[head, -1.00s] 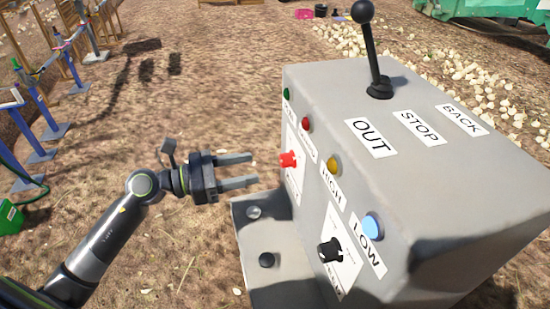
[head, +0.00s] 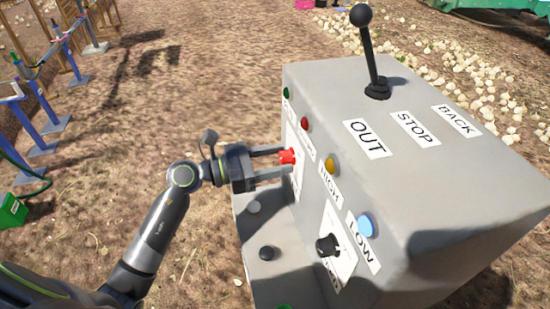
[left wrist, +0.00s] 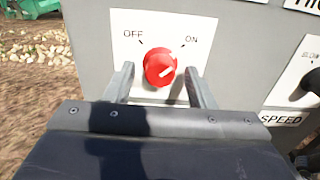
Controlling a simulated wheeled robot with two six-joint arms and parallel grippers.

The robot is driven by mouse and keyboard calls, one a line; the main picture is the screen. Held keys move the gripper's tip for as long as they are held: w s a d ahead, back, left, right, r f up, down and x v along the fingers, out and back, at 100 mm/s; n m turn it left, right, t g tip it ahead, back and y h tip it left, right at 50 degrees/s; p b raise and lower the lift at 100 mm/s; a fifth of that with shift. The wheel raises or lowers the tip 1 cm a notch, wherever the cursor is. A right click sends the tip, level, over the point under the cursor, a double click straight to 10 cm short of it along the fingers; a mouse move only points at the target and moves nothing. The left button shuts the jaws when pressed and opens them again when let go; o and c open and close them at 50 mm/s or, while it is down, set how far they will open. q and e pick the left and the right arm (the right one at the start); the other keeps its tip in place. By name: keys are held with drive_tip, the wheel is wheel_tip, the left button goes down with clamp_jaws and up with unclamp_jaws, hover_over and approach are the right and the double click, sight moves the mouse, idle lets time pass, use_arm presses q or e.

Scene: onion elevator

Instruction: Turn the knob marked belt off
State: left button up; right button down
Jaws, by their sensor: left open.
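The red knob (head: 287,157) is on the side face of the grey control box (head: 330,100). In the left wrist view the knob (left wrist: 160,67) sits on a white plate (left wrist: 130,22) marked OFF at left and ON at right. Its pale pointer line slants up to the right, toward ON. My left gripper (head: 284,160) is open, with one finger on each side of the knob. In the left wrist view its fingertips (left wrist: 160,71) flank the knob with gaps showing. The word belt is not readable. My right gripper is not in view.
A black knob (head: 327,246) sits nearer on the same face, its plate marked SPEED in the wrist view. Green, red, yellow and blue buttons line the upper edge. A black lever (head: 369,50) stands on top. Open ground lies left of the box.

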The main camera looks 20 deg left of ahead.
use_arm(q)
drive_tip(key=c, duration=1)
drive_tip(key=n+p, duration=0.2)
drive_tip(key=n, duration=0.1)
drive_tip(key=shift+r, duration=0.2)
drive_tip(key=n+p, duration=1)
drive_tip(key=shift+s+r+n, duration=0.1)
drive_tip(key=shift+n, duration=0.3)
drive_tip(key=shift+n+p, duration=2)
drive_tip(key=shift+n, duration=0.1)
drive_tip(key=shift+f, duration=0.2)
